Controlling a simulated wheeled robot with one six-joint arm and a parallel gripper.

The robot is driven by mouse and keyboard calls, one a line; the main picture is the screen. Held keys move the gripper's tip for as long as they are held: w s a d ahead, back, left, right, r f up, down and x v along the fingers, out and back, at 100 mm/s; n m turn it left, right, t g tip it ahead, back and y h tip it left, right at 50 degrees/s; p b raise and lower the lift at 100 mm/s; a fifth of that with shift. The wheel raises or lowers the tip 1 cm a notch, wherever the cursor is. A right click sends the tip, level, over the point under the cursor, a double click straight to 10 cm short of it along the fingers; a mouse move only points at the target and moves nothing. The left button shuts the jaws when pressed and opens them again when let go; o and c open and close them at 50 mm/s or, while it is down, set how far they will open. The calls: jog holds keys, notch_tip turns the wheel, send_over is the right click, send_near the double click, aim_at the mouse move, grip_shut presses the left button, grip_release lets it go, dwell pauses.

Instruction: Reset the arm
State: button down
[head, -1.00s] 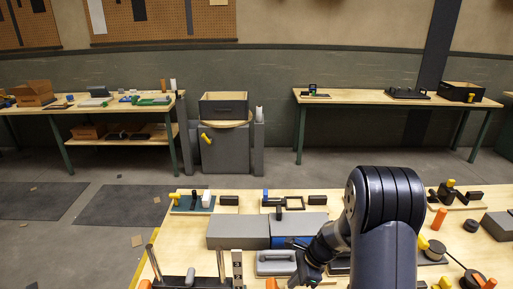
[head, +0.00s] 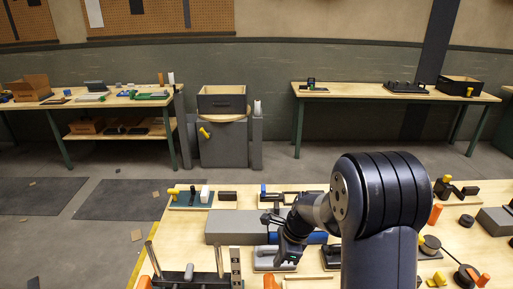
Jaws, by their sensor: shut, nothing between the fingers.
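My arm rises from the front of the near workbench (head: 178,228), right of the middle of the head view, and bends over to the left. My gripper (head: 268,220) is at the end of the dark wrist, above the grey and blue boxes. It is shut and holds nothing. The fingers are small and dark in this view. My arm hides part of the bench behind it.
Grey boxes (head: 228,229), a grey handled case (head: 270,262), metal posts (head: 219,261) and orange pieces (head: 435,214) crowd the near bench. Other tables (head: 350,91) stand along the back wall. Floor with dark mats (head: 120,199) is open at the left.

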jog(key=f, duration=0.7)
jog(key=shift+d+f, duration=0.2)
jog(key=shift+d, duration=0.2)
jog(key=d+f+b, duration=0.1)
jog(key=d, duration=0.1)
jog(key=d+y+b, duration=0.1)
jog(key=d, duration=0.1)
jog(key=d+f+y+b, duration=0.1)
jog(key=d, duration=0.1)
jog(key=shift+d+f, duration=0.1)
jog(key=shift+f, duration=0.25)
jog(key=shift+d+f+y+b, duration=0.25)
jog(key=shift+y+b, duration=0.15)
jog(key=shift+b, duration=0.1)
jog(key=shift+d+f+b, duration=0.55)
jog(key=shift+f+b, duration=0.05)
jog(key=shift+b, duration=0.3)
jog(key=y, duration=0.2)
jog(key=y+b, duration=0.1)
jog(key=shift+d+f, duration=0.3)
jog(key=shift+d, duration=0.05)
jog(key=shift+d+f, duration=0.3)
jog(key=shift+d, duration=0.25)
